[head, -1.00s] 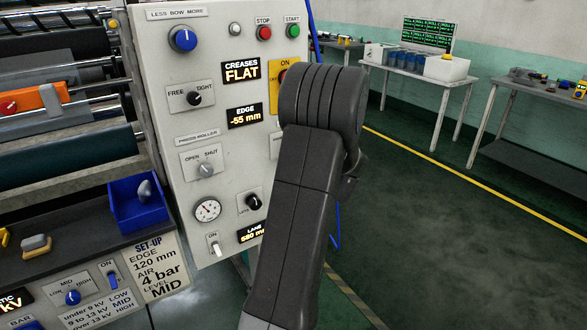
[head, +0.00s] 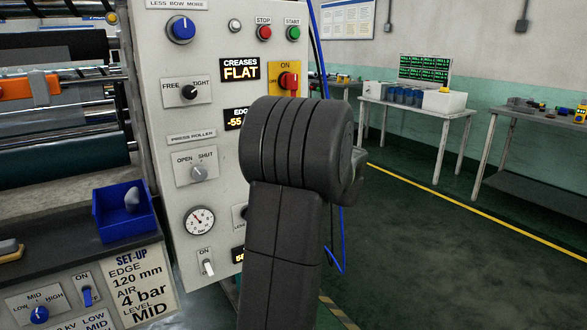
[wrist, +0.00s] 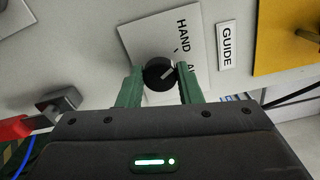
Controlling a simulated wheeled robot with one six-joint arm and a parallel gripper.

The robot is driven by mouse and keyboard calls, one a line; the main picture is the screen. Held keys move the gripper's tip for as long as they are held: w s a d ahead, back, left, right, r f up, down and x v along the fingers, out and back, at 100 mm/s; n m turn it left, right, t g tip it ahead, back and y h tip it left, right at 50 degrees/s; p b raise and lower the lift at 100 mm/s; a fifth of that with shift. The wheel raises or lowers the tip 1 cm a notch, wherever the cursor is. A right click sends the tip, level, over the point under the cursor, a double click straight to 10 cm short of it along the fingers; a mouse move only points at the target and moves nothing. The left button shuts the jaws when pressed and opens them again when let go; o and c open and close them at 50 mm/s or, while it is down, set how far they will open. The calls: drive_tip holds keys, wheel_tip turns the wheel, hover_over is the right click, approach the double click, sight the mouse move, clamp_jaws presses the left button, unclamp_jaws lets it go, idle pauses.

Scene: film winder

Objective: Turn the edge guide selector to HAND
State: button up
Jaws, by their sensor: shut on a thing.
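The edge guide selector (wrist: 152,86) is a round black knob with a white pointer line, on a white plate (wrist: 135,40) in the wrist view. The plate reads HAND, with a second word partly hidden by a finger. The pointer slants up and right in the picture, towards the side with the words. My gripper (wrist: 160,69) is shut on the knob, with a green finger on each side. In the head view my arm hides the selector. The EDGE display (head: 234,119) there is partly covered and shows -55.
A GUIDE label (wrist: 227,45) and a yellow plate (wrist: 290,30) lie right of the knob in the wrist view. A grey block (wrist: 58,103) and a red part (wrist: 15,130) are at lower left. In the head view, the red ON switch (head: 289,82) sits above my arm.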

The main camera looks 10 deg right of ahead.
idle(0.4)
drive_tip(key=o, duration=1)
drive_tip(key=shift+s, duration=0.1)
drive_tip(key=v, duration=1.3)
drive_tip(key=shift+s+d, duration=0.1)
drive_tip(key=shift+s, duration=0.2)
